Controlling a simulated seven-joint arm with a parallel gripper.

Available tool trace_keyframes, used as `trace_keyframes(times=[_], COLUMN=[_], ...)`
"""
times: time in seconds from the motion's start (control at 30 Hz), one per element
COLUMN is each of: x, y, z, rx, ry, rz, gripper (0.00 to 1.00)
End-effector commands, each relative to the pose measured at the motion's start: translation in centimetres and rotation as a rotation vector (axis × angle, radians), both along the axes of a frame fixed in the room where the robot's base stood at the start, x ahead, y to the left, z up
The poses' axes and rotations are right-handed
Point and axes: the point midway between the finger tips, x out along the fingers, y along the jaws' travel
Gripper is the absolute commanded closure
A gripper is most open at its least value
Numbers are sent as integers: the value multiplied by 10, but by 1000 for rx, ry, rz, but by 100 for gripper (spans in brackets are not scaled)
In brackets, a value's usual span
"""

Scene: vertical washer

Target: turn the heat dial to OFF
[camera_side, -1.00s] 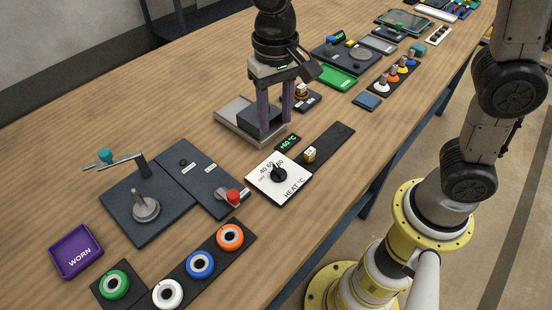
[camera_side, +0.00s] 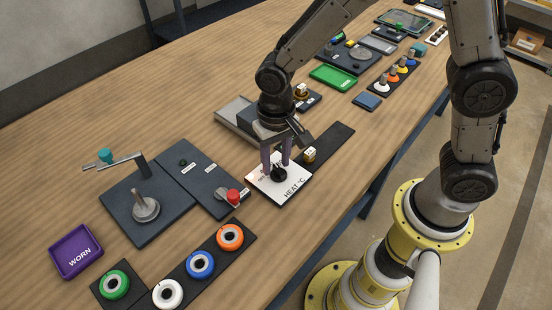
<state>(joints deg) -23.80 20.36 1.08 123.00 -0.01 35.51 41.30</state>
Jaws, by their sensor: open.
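The heat dial (camera_side: 279,175) is a black knob on a white plate (camera_side: 293,190) marked HEAT °C. My gripper (camera_side: 275,164) is pointed down over the plate, its two purple fingers apart and close to the knob. The fingers and wrist cover part of the scale and the small display behind it. I cannot tell whether the fingers touch the knob, nor which mark it points to.
A small cream and gold block (camera_side: 309,154) stands on a dark strip just right of the dial. A red knob (camera_side: 233,196) stands on a dark panel to the left. Coloured rings (camera_side: 201,264) lie in front. A grey tray (camera_side: 235,112) is behind.

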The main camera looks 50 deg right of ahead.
Motion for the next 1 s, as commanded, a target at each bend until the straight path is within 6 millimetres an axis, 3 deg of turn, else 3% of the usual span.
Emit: trace_keyframes(times=[0.2, 0.47, 1.0], x=[0, 0, 0], y=[0, 0, 1], z=[0, 0, 0], rx=[0, 0, 0], ry=[0, 0, 0], rz=[0, 0, 47], gripper=[55, 100, 100])
